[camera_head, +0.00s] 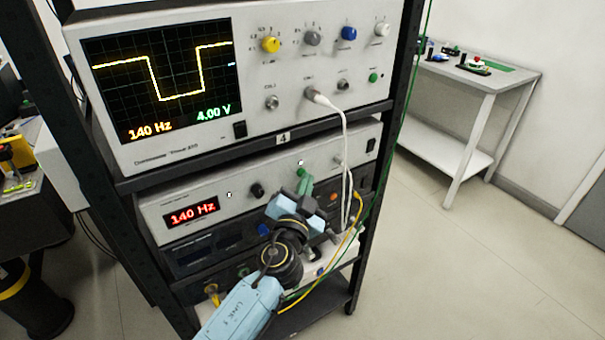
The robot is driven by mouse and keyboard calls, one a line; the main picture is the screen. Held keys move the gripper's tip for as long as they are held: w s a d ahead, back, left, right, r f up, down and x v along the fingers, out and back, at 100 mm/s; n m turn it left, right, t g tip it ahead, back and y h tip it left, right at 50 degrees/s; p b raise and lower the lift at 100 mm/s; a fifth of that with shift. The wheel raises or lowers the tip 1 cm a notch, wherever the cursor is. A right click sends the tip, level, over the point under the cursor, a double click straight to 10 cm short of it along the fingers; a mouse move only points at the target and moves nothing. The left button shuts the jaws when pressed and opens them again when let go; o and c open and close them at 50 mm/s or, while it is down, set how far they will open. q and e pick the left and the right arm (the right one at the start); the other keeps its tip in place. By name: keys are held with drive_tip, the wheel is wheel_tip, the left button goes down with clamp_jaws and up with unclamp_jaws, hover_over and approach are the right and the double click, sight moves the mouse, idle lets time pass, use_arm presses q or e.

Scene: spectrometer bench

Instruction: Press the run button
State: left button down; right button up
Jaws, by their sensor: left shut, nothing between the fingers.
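A small green button (373,77) sits at the right of the oscilloscope (225,125) front panel; its label is too small to read, so I cannot tell for sure that it is the run button. The oscilloscope screen shows a yellow square wave, 140 Hz and 4.00 V. My left gripper (304,184) is shut and empty, in front of the signal generator (227,205) below, under and left of that green button and apart from it. A green spot shows at its fingertips; whether the tips touch the generator panel is unclear. My right gripper is out of view.
A white cable (345,150) hangs from the oscilloscope beside my gripper. A yellow cable (340,245) loops lower down. The dark rack post (397,90) stands at the right. A white side table (480,80) with small parts is behind, with clear floor before it.

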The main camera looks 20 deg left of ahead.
use_arm(q)
drive_tip(key=shift+w+a, duration=0.15)
drive_tip(key=shift+a, duration=0.05)
idle(0.4)
drive_tip(key=shift+s+d, duration=0.3)
drive_tip(key=shift+d, duration=0.1)
drive_tip(key=shift+b, duration=0.3)
drive_tip(key=s+d+b, duration=0.1)
drive_tip(key=s+d, duration=0.2)
drive_tip(key=d, duration=0.1)
drive_tip(key=shift+s+d+b, duration=0.35)
drive_tip(key=shift+s+b, duration=0.05)
idle(2.2)
